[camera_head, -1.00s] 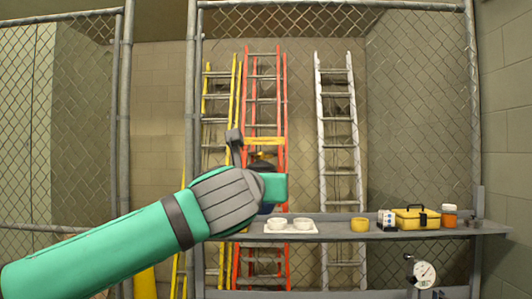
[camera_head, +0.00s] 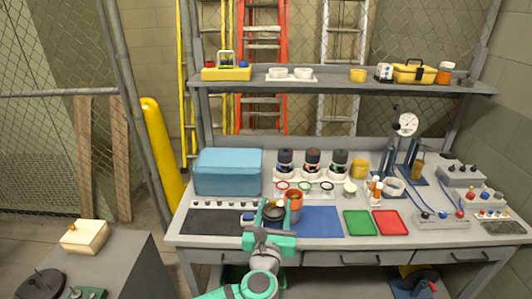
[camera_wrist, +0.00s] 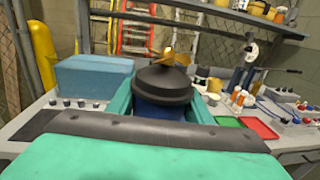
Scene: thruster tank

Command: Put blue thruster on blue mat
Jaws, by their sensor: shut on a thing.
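My gripper (camera_head: 273,215) is over the front of the workbench and shut on the blue thruster (camera_head: 273,212), which has a dark round cap. In the wrist view the thruster (camera_wrist: 160,95) is upright between the teal fingers, with a dark blue body under the black cap; its bottom is hidden. The blue mat (camera_head: 320,221) lies flat on the bench. In the head view the thruster overlaps the mat's left part. I cannot tell whether it touches the mat.
An orange cup (camera_head: 293,200) stands close behind the thruster. A black mat (camera_head: 212,223) lies left; green (camera_head: 361,223) and red (camera_head: 389,222) mats lie right. A blue box (camera_head: 227,172) and several other canisters (camera_head: 312,160) stand behind. A shelf (camera_head: 340,85) runs above.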

